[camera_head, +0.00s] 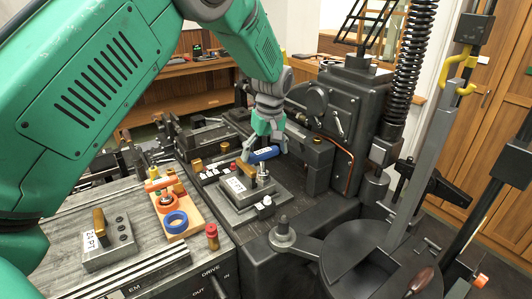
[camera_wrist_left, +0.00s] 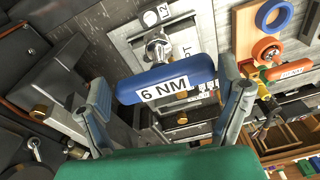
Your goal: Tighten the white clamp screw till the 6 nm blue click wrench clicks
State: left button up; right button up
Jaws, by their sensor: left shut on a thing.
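My left gripper (camera_head: 267,150) is shut on the blue wrench (camera_head: 264,154), which lies sideways between its fingers. In the left wrist view the blue wrench (camera_wrist_left: 150,84) shows a white "6 NM" label, with a finger of my left gripper (camera_wrist_left: 168,105) at each end. A silver screw or post (camera_head: 262,174) stands on the grey block just below the wrench; its shiny head also shows in the left wrist view (camera_wrist_left: 158,46). I cannot tell whether the wrench touches it, or which part is the white clamp screw. My right gripper is not in view.
Dark machine housing (camera_head: 345,115) rises behind the gripper. A lever with an upright knob (camera_head: 283,228) is in front.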

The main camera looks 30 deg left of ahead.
aim_at(266, 173)
pick_arm(q)
jog(key=shift+w+d, duration=0.2)
jog(key=shift+w, duration=0.05)
jog(key=f, duration=0.4)
jog(key=shift+d+f+b, duration=0.15)
jog(key=shift+d+b, duration=0.15)
jog(key=shift+a+f, duration=0.15)
jog(key=shift+a, duration=0.15)
jog(key=shift+d, duration=0.35)
jog(key=shift+s+r+p, duration=0.1)
jog(key=shift+r+p, duration=0.15)
jog(key=shift+p, duration=0.05)
jog(key=shift+a+f, duration=0.2)
jog(key=shift+a, duration=0.35)
jog(key=shift+d, duration=0.75)
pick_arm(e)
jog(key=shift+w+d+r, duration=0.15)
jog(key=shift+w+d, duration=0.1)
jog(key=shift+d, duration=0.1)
